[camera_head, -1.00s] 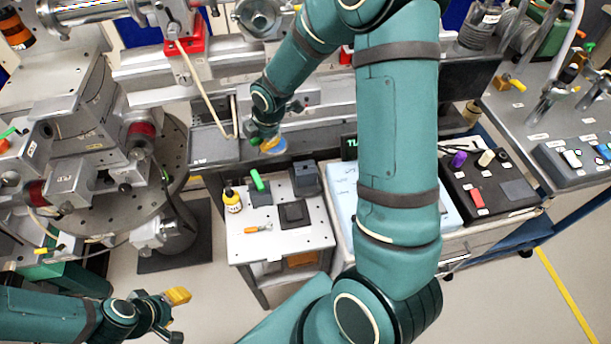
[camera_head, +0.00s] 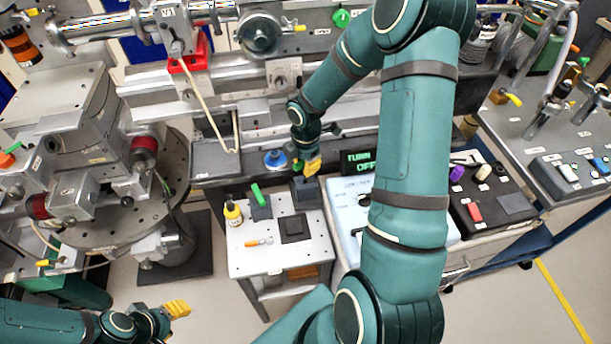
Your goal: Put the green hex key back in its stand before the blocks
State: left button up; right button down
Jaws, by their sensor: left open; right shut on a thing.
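A green stick-like piece (camera_head: 257,194) stands tilted in a dark block (camera_head: 261,210) on the small white-topped bench. I cannot tell whether it is the hex key. A second dark block (camera_head: 305,194) stands to its right. My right gripper (camera_head: 312,167), with yellow fingertips, points down just above or at this second block. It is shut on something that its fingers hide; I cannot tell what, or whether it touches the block. My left gripper (camera_head: 178,309) is open and empty at the lower left, away from the bench.
A yellow bottle (camera_head: 233,214), an orange-handled tool (camera_head: 258,243) and a flat dark pad (camera_head: 294,228) are on the bench (camera_head: 275,262). A blue round piece (camera_head: 275,159) sits on the grey ledge behind. My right arm hides part of the pale box (camera_head: 350,205) to the right.

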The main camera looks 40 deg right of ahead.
jog(key=shift+f+b, duration=0.35)
jog(key=shift+f, duration=1.55)
jog(key=shift+f, duration=0.1)
jog(key=shift+f, duration=0.15)
jog(key=c, duration=1.1)
grip_release()
